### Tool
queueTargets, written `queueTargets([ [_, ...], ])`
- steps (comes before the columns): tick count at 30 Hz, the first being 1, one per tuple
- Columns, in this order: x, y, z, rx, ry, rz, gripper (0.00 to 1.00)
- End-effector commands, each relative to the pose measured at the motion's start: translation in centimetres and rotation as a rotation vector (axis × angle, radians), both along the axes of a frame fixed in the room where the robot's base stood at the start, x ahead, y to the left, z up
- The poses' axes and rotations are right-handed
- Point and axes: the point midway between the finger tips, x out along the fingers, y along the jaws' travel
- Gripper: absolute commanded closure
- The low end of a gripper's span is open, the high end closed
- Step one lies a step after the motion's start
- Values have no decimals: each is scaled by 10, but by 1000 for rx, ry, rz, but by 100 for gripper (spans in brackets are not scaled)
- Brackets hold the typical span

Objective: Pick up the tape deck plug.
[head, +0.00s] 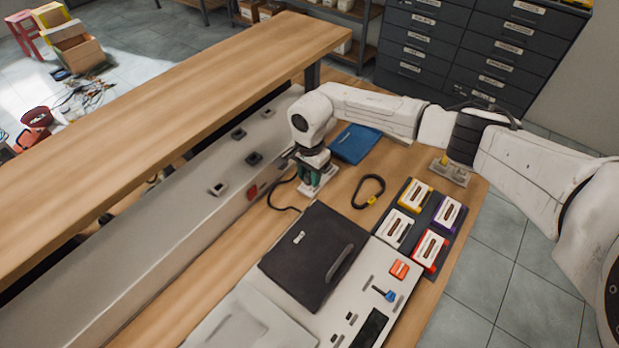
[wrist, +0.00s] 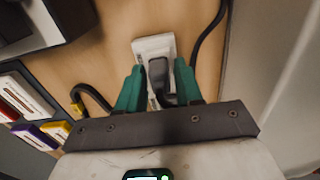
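The tape deck plug (wrist: 158,73) is a small dark block with a black cable. In the wrist view it is at a pale holder (wrist: 152,46) on the wooden bench. My gripper (wrist: 158,84) points down over it, its green fingers on either side of the plug. A narrow gap shows at the right finger; the left finger is very close to the plug, and I cannot tell if it touches. In the head view my gripper (head: 314,176) hides the plug, and the pale holder (head: 322,181) shows below it. The black tape deck (head: 312,255) stands nearer.
A grey trunking with sockets (head: 254,158) runs along the bench's left side. A blue folder (head: 355,143) lies behind my gripper, a black cable loop (head: 368,190) to its right. Cassettes sit in a dark tray (head: 421,217). A control panel (head: 376,270) adjoins the deck.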

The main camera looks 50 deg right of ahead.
Motion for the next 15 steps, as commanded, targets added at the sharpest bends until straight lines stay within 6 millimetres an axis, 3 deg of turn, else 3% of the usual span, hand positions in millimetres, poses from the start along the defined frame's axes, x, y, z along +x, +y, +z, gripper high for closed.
queueTargets([
  [10,0,0,0,0,0,0,99],
  [15,0,0,0,0,0,0,100],
])
